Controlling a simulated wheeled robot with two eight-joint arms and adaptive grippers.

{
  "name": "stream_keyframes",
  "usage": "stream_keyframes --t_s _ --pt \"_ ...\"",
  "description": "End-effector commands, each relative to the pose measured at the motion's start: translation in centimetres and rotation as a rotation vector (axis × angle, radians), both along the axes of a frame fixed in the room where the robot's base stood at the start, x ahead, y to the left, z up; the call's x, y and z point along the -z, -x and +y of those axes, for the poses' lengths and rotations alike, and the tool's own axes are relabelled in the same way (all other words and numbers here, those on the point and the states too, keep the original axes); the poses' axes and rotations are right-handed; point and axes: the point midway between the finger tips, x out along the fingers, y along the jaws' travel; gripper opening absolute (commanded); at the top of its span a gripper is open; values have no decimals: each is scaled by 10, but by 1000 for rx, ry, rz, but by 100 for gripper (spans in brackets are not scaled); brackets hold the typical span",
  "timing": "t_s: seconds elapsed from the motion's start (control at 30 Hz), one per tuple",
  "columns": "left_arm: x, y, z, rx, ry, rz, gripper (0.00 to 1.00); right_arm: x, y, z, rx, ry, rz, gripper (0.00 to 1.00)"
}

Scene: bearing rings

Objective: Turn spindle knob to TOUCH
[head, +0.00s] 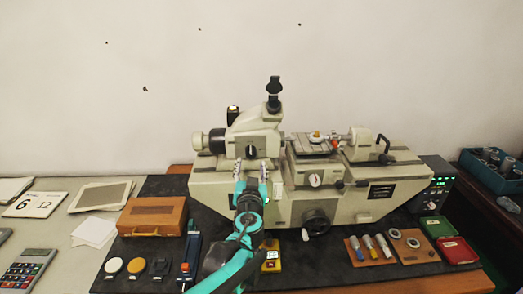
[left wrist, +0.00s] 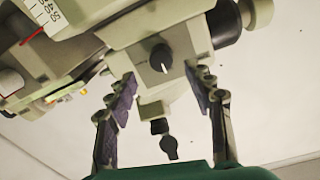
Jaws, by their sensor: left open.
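The spindle knob (head: 250,151) is a small black dial with a white pointer line on the pale front of the measuring machine (head: 225,190). In the left wrist view the knob (left wrist: 161,58) sits between and beyond the fingertips, apart from both. No TOUCH label is readable. My left gripper (head: 251,170) is open and empty, just in front of and slightly below the knob in the head view. In the left wrist view its two fingers (left wrist: 165,82) stand wide on either side. My right gripper is not in view.
A wooden box (head: 152,216) and several small round items lie left of my arm. A black handwheel (head: 316,222) projects from the machine's lower front. Other dials, a wooden board with tools (head: 392,248) and red and green cases stand to the right.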

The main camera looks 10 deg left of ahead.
Motion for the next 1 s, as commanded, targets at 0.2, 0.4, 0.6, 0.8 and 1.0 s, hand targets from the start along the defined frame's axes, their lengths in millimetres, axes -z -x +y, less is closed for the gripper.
stream_keyframes --t_s 0.2,0.4,0.6,0.8,1.0 --pt "3 -36 10 -3 0 0 52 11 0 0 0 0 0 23" --pt "2 -57 15 -1 0 1 52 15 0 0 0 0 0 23" --pt "0 -62 16 -1 0 2 52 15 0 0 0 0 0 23" --pt "0 -62 16 -1 0 2 34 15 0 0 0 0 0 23" --pt "0 -61 16 -1 0 2 2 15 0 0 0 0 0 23"
